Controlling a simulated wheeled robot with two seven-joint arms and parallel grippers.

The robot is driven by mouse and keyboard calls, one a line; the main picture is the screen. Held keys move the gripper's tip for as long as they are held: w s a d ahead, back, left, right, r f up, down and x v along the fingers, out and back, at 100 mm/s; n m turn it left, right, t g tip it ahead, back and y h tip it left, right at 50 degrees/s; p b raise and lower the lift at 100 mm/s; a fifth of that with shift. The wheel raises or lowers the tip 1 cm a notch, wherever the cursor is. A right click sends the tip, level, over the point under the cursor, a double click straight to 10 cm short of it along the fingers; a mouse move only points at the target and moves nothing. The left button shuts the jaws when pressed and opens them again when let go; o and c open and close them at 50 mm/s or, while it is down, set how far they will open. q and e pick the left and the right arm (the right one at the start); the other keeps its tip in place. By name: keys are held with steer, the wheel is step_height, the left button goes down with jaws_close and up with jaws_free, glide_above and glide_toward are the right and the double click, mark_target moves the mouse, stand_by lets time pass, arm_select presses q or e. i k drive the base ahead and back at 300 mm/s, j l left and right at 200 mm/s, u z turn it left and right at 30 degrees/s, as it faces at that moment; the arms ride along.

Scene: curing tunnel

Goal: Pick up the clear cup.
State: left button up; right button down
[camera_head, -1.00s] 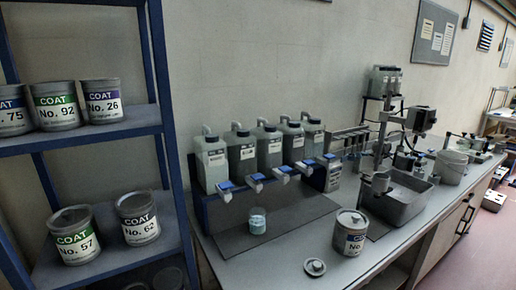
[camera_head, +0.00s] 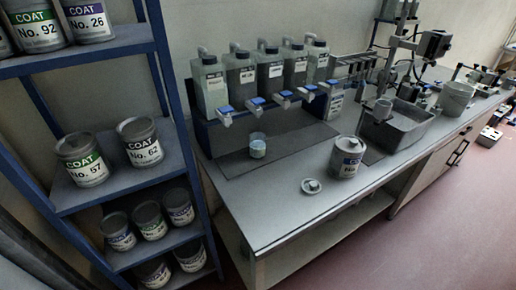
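The clear cup (camera_head: 257,146) stands upright on the dark mat (camera_head: 290,142) on the counter, in front of the row of dispenser bottles. Its upper part is see-through, and pale blue shows in its lower part. Nothing holds it. Neither of my grippers shows in the head view.
A grey coat can (camera_head: 346,158) and a small round lid (camera_head: 311,186) sit right of the cup on the counter (camera_head: 268,213). Dispenser bottles (camera_head: 242,80) with blue-tipped spouts overhang behind it. A blue shelf (camera_head: 95,170) with several cans stands left. The floor (camera_head: 440,220) is clear at right.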

mark_target(257, 140)
steer(key=l, duration=0.65)
steer(key=i+l, duration=0.15)
steer(key=l, duration=1.1)
steer(key=i+l, duration=0.15)
steer(key=l, duration=1.15)
steer(key=i+z, duration=0.05)
